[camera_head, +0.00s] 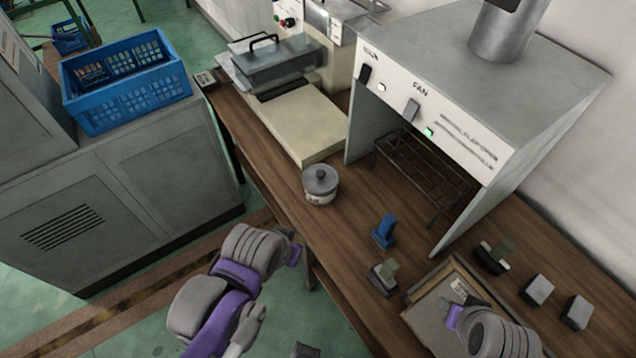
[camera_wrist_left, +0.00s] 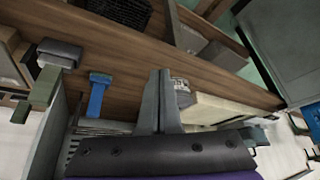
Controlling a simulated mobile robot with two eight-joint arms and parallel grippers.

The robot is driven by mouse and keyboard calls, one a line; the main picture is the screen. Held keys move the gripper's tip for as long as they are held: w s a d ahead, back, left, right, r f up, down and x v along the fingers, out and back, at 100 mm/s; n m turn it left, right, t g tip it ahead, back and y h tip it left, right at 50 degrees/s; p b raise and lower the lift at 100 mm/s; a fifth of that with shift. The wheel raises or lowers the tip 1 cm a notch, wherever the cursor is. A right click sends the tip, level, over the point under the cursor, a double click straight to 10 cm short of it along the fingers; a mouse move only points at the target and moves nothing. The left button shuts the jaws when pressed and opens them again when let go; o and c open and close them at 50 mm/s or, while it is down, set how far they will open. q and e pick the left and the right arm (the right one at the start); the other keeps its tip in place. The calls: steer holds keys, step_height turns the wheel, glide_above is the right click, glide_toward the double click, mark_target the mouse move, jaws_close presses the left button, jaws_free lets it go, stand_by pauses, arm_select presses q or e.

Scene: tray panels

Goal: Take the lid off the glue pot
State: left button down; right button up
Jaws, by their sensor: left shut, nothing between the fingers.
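The glue pot (camera_head: 320,196) stands upright on the wooden bench, left of the fume hood, with a label on its pale side. Its grey lid (camera_head: 320,179) sits on top, with a dark round knob in the middle. My left gripper (camera_head: 295,254) is off the bench's front edge, below and left of the pot and apart from it. In the left wrist view its two fingers (camera_wrist_left: 160,100) are together and empty, and they partly hide what looks like the pot (camera_wrist_left: 181,86). My right gripper (camera_head: 453,315) is over the tray at lower right; its fingers are mostly hidden.
A fume hood (camera_head: 470,80) with a wire rack (camera_head: 425,170) stands behind the pot. A beige-topped machine (camera_head: 300,120) is at its back left. A blue-handled stand (camera_head: 384,231) and several small blocks are to the right. The bench around the pot is clear.

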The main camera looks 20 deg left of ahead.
mark_target(321, 172)
stand_by(0.3)
